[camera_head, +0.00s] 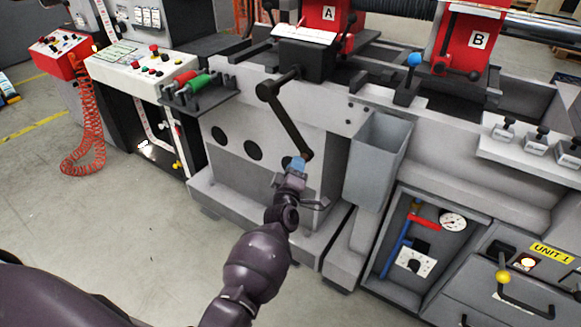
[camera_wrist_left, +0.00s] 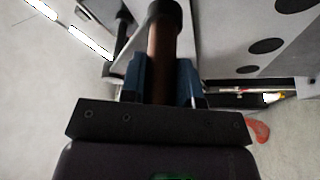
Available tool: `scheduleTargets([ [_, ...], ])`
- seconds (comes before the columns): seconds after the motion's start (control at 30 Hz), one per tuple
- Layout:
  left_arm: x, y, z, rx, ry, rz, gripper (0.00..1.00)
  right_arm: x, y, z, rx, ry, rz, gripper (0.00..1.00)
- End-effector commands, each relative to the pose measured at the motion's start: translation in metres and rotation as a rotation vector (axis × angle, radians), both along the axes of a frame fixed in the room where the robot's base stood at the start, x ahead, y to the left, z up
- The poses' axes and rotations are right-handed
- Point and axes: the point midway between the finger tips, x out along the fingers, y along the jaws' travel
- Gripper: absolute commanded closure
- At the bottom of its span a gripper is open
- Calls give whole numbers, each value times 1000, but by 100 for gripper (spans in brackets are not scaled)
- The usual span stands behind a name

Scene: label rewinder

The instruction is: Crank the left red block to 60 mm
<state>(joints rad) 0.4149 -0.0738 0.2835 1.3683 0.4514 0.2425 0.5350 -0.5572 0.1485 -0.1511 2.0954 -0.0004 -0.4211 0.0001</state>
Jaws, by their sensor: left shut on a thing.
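The left red block (camera_head: 328,16), marked A, stands on the machine bed at the top of the head view. Below it a black crank arm (camera_head: 285,120) slants down and right from its hub on the machine's front. My left gripper (camera_head: 299,163) is at the lower end of the crank. In the left wrist view its blue fingers (camera_wrist_left: 163,82) are shut on the brown crank handle (camera_wrist_left: 163,50), one finger on each side. The handle's far end meets a black end piece. I cannot read any millimetre scale. My right gripper is not in view.
A second red block (camera_head: 473,40), marked B, stands to the right with a blue-knobbed lever (camera_head: 414,60). A grey bin (camera_head: 377,150) sticks out right of the crank. A shelf with red and green handles (camera_head: 198,88) is at left. Open floor lies left.

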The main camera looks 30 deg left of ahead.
Motion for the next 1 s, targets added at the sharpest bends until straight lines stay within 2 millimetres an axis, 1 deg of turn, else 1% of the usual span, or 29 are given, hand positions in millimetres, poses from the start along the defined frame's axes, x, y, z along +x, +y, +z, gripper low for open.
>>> scheduleTargets([
  [0.3,0,-2,-1,-3,1,-1,100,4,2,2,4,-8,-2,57],
  [0.33,0,-2,-1,-3,1,-1,68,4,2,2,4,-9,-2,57],
  [0.47,0,-1,0,-2,0,-1,48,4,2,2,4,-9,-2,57],
  [0.5,0,-1,0,-1,0,0,45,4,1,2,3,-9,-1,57],
  [0.8,-2,0,0,0,0,1,45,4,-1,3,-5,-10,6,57],
  [0.93,-11,-3,-2,0,1,0,45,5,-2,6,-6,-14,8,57],
  [1.0,-20,-5,-3,0,1,0,45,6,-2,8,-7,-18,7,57],
])
